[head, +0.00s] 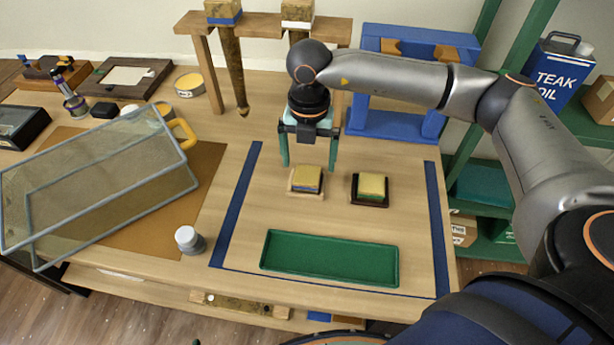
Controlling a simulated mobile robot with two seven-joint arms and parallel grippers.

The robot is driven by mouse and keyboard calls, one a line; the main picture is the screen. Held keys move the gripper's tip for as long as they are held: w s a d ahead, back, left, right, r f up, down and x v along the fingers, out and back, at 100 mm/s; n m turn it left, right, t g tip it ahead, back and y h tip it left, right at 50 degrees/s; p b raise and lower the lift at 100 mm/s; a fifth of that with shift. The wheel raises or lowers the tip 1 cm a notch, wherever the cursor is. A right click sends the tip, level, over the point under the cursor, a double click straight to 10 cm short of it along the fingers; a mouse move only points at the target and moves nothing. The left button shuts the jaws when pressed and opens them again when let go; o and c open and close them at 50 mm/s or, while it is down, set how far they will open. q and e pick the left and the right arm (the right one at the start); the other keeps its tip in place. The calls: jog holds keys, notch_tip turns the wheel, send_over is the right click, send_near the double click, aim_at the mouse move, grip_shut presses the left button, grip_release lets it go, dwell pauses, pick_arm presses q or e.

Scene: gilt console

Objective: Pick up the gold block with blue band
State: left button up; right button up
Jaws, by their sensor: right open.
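A gold block (308,177) sits on a light wooden base in the middle of the table; a thin bluish band seems to show low on its side. A second gold block (371,184), with a greenish band, sits on a dark base to its right. Another gold block with a clear blue band (223,12) stands on the wooden rack at the back. My right gripper (309,167) points down with its fingers spread, at the far side of the light-based block and seemingly above it. It holds nothing. My left gripper is not in view.
A green tray (330,258) lies in front of the blocks, inside blue tape lines. A mesh-sided cover (95,185) and a white-lidded jar (190,240) stand at left. The wooden rack (265,25) and a blue frame (385,125) stand behind.

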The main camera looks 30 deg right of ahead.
aim_at(308, 175)
jog(key=shift+w+d+f+p, duration=0.15)
jog(key=shift+w+f, duration=0.1)
jog(key=shift+f, duration=1.15)
jog(key=shift+w+f+p, duration=0.15)
jog(key=shift+w+f, duration=0.1)
jog(key=shift+f, duration=1.1)
jog(key=shift+c, duration=0.4)
jog(key=c, duration=1.3)
jog(key=shift+r, duration=0.1)
